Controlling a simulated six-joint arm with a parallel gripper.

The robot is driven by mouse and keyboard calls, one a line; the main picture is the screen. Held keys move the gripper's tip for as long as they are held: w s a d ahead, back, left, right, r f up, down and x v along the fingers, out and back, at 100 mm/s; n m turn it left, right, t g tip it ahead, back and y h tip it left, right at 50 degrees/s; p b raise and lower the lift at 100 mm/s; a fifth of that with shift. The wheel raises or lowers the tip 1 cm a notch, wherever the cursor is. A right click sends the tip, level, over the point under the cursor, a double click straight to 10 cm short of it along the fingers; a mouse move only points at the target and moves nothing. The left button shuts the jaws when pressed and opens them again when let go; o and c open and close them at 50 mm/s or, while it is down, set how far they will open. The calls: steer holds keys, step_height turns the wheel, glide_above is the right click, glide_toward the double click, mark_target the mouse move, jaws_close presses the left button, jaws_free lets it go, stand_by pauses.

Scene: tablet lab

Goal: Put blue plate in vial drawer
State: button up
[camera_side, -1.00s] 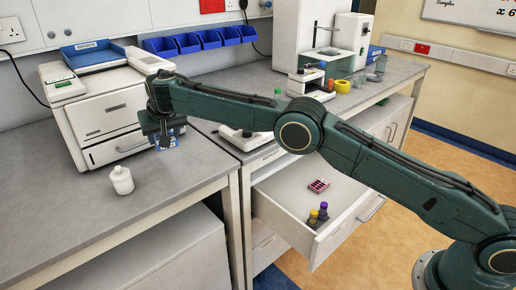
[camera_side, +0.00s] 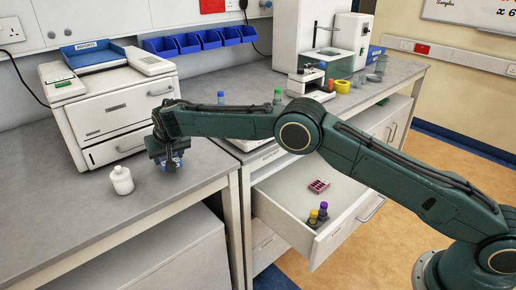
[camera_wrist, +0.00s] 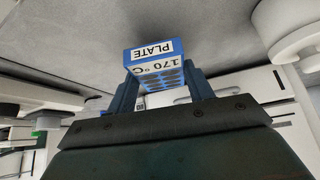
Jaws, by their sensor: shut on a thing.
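The blue plate (camera_wrist: 150,72) carries white labels reading "PLATE" and "170 °C" and has dark round wells. My gripper (camera_wrist: 164,90) is shut on it, with one finger on each side. In the side view my gripper (camera_side: 168,160) hangs over the left bench near its right end, and the plate (camera_side: 177,161) shows partly below and behind the fingers. The open drawer (camera_side: 285,187) under the right bench holds two vials (camera_side: 318,213), with yellow and purple caps, at its front, and a small red rack (camera_side: 319,185) farther back.
A white bottle (camera_side: 121,181) stands on the left bench just left of my gripper. A white machine (camera_side: 110,112) with a blue tray on top stands behind it. Instruments and small items, including a yellow ring (camera_side: 342,86), stand on the right bench. The drawer's middle has free room.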

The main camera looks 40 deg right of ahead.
steer(key=shift+f, duration=1.2)
steer(key=shift+f, duration=0.15)
steer(key=o, duration=1)
steer(key=shift+c, duration=0.2)
steer(key=shift+s, duration=0.1)
steer(key=v, duration=1.3)
steer(key=shift+s+r, duration=0.2)
steer(key=shift+s, duration=0.05)
steer(key=shift+d+r, duration=0.1)
